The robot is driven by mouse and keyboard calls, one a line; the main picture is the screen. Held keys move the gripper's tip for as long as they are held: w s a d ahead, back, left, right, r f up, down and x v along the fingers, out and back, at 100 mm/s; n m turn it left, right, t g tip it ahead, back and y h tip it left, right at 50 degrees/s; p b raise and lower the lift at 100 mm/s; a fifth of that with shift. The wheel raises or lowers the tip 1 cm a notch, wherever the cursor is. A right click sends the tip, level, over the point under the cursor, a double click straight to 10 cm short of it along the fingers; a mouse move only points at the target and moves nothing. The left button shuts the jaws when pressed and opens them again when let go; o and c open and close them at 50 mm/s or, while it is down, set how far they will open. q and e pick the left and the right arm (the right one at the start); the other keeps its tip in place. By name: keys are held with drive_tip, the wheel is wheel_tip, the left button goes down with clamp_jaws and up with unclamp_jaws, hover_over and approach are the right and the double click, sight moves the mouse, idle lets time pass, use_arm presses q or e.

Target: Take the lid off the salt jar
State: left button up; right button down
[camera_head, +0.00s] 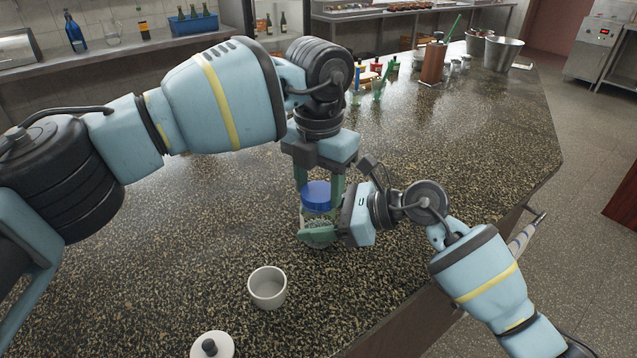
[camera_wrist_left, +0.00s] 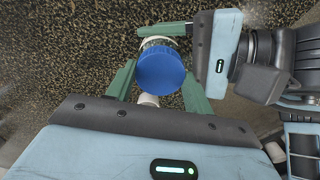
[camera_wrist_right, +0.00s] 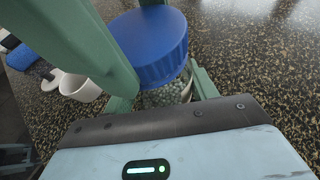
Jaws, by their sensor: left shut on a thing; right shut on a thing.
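The salt jar (camera_head: 311,222) is clear with pale grains inside and stands on the speckled counter. Its blue lid (camera_head: 316,196) is at the top of the jar; I cannot tell whether a gap lies between them. The lid also shows in the left wrist view (camera_wrist_left: 162,70) and the right wrist view (camera_wrist_right: 155,45). My left gripper (camera_head: 319,187) comes from above, shut on the lid with a finger at each side. My right gripper (camera_head: 322,237) comes from the right, low down, shut on the jar body (camera_wrist_right: 168,96). Fingers partly hide the jar.
A white cup (camera_head: 268,288) stands in front of the jar, with a white lid with a dark knob (camera_head: 212,346) nearer me. A wooden utensil holder (camera_head: 432,64), bottles and metal buckets (camera_head: 502,54) stand at the far end. The counter left of the jar is clear.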

sight(319, 191)
use_arm(q)
drive_tip(key=n, duration=0.6)
drive_tip(key=shift+n, duration=0.3)
drive_tip(key=n, duration=0.5)
drive_tip(key=shift+n, duration=0.3)
drive_tip(key=shift+r, duration=0.45)
drive_tip(key=shift+r, duration=0.7)
drive_tip(key=shift+r, duration=2.05)
use_arm(e)
drive_tip(key=shift+c, duration=1.9)
unclamp_jaws()
